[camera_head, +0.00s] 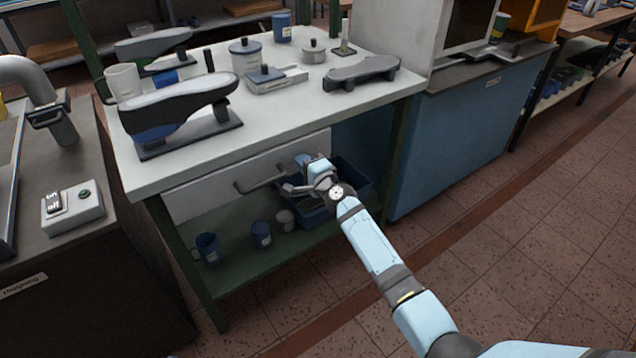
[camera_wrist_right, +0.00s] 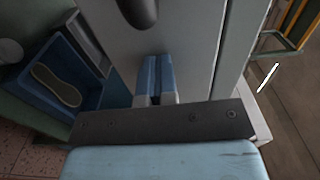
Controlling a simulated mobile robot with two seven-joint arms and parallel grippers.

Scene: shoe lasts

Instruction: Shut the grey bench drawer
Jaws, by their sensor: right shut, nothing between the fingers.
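The bench drawer (camera_head: 220,184) has a light grey front under the white bench top, with a dark bar handle (camera_head: 262,181). How far it stands out is hard to tell. My right gripper (camera_head: 290,188) is at the right part of the drawer front, close to the handle's right end. In the right wrist view the gripper (camera_wrist_right: 155,75) has its blue-padded fingers together and empty, pointing at the grey drawer front (camera_wrist_right: 190,50). Part of the dark handle (camera_wrist_right: 138,12) shows beyond the fingertips. Contact with the front cannot be told. My left gripper is out of view.
The bench top (camera_head: 300,105) carries shoe lasts, tins and mugs. On the green lower shelf (camera_head: 235,270) stand blue mugs and a blue crate (camera_head: 355,184); it also shows in the wrist view (camera_wrist_right: 45,115). A blue cabinet (camera_head: 460,140) stands right; the tiled floor there is clear.

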